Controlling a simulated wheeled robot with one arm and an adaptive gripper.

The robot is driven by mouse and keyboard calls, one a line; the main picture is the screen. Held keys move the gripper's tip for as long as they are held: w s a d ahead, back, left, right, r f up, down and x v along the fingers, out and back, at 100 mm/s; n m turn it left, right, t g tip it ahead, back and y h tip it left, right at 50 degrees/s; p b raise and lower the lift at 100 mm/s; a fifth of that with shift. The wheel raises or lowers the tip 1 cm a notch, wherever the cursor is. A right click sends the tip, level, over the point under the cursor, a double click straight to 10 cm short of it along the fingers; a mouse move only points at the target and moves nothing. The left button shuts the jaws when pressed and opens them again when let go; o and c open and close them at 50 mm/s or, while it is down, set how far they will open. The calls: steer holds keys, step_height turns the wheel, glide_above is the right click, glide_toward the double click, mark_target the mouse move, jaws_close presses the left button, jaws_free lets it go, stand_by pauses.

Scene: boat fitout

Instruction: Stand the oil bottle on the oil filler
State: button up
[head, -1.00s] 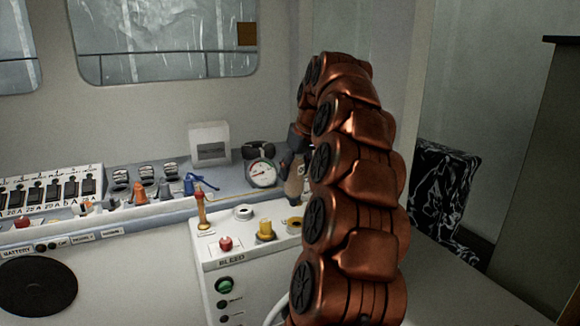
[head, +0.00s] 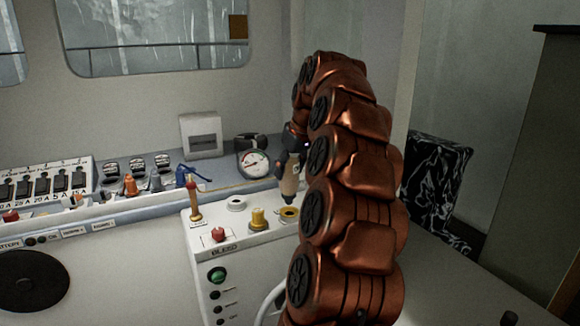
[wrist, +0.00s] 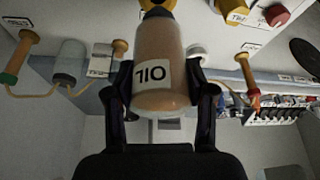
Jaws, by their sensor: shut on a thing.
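The oil bottle (head: 289,180) is a tan bottle with a dark narrow end pointing down. In the wrist view the bottle (wrist: 161,88) shows a white OIL label. My gripper (wrist: 163,92) is shut on its sides, one dark finger on each side. In the head view my gripper (head: 292,146) is partly hidden behind my arm. The oil filler (head: 289,214) is a yellow ring with a dark hole on the white box top. The bottle's dark end is just above it; I cannot tell whether they touch. The filler (wrist: 158,5) is cut off at the wrist view's edge.
A yellow knob (head: 258,219), a red knob (head: 218,235), a white ring (head: 236,204) and a red-topped upright handle (head: 194,204) stand on the same box (head: 243,244). A round gauge (head: 253,164) is behind. A switch panel (head: 45,185) is at left.

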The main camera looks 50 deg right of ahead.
mark_target(290, 183)
steer(key=shift+f+b, duration=1.4)
steer(key=shift+f, duration=0.85)
steer(key=o, duration=1.5)
steer(key=shift+c, duration=0.2)
steer(key=v, duration=1)
steer(key=shift+s+d+r, duration=0.1)
steer(key=shift+s+r, duration=0.3)
steer(key=shift+r, duration=0.45)
